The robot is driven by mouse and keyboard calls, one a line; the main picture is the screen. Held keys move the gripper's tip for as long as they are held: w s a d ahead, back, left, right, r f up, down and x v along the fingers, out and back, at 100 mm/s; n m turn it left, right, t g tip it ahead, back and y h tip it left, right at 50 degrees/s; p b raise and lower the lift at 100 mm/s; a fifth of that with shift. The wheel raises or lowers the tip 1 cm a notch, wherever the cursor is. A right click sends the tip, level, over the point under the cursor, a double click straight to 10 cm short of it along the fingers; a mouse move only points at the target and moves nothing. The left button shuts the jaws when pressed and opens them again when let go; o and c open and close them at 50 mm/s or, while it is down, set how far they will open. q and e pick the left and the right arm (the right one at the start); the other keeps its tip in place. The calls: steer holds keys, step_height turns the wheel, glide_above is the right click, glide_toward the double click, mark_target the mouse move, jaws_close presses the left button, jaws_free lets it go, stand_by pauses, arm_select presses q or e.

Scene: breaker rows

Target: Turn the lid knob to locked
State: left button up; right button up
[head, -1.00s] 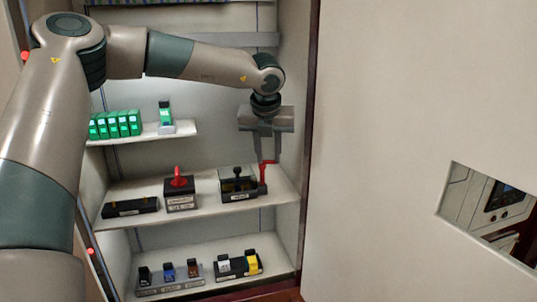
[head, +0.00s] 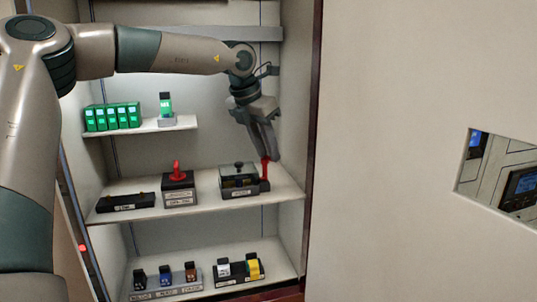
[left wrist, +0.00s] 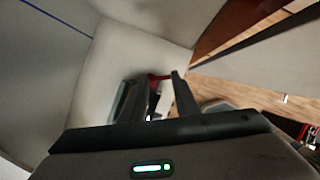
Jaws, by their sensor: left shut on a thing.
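On the middle shelf, at the right, stands a dark box with a greyish, see-through-looking lid (head: 231,182). A small black knob (head: 239,166) stands up on top of it. A red handle (head: 265,172) rises at the box's right side. My left gripper (head: 266,154) reaches down from above, its fingers shut on the top of the red handle, to the right of the black knob. In the left wrist view the red handle (left wrist: 158,77) shows by the fingertips, and the fingers hide much of the box. My right gripper is not in view.
A block with a red knob (head: 179,190) and a low black strip (head: 126,202) stand left on the same shelf. Green modules (head: 112,117) sit on the upper shelf, and coloured breakers (head: 166,277) on the bottom shelf. The cabinet's right wall is close to my gripper.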

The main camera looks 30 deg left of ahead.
arm_select(q)
steer(key=m, duration=0.1)
steer(key=m+h, duration=0.1)
steer(key=m, duration=0.1)
steer(key=shift+s+a+r+g+p, duration=0.1)
steer(key=shift+s+a+g+p, duration=0.05)
steer(key=shift+a+g+p, duration=0.2)
steer(key=shift+s+a+m+h+p, duration=0.15)
steer(key=shift+m+h+p, duration=0.35)
steer(key=shift+m, duration=0.9)
steer(key=shift+g, duration=0.25)
steer(key=o, duration=1)
steer(key=shift+o, duration=0.2)
steer(key=b+v, duration=0.4)
steer(key=v, duration=1.3)
steer(key=shift+a, duration=0.2)
